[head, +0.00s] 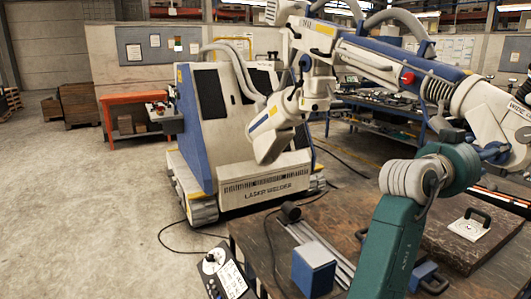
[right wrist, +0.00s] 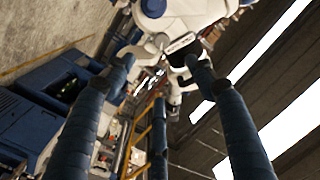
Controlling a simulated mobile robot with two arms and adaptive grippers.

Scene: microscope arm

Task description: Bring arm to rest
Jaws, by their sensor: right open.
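A large white and blue jointed arm (head: 400,62) spans the upper right of the head view. Its white head (head: 275,130) hangs low at the left, in front of the laser welder. Whether a fingertip touches the white arm cannot be told. My green arm rises at the lower right of the head view. My left gripper is not in view.
The laser welder (head: 235,150) stands behind the dark workbench (head: 330,215). A blue block (head: 313,268), metal bars and a plate with a handle (head: 470,223) lie on the bench. An orange table (head: 135,98) stands at the back left.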

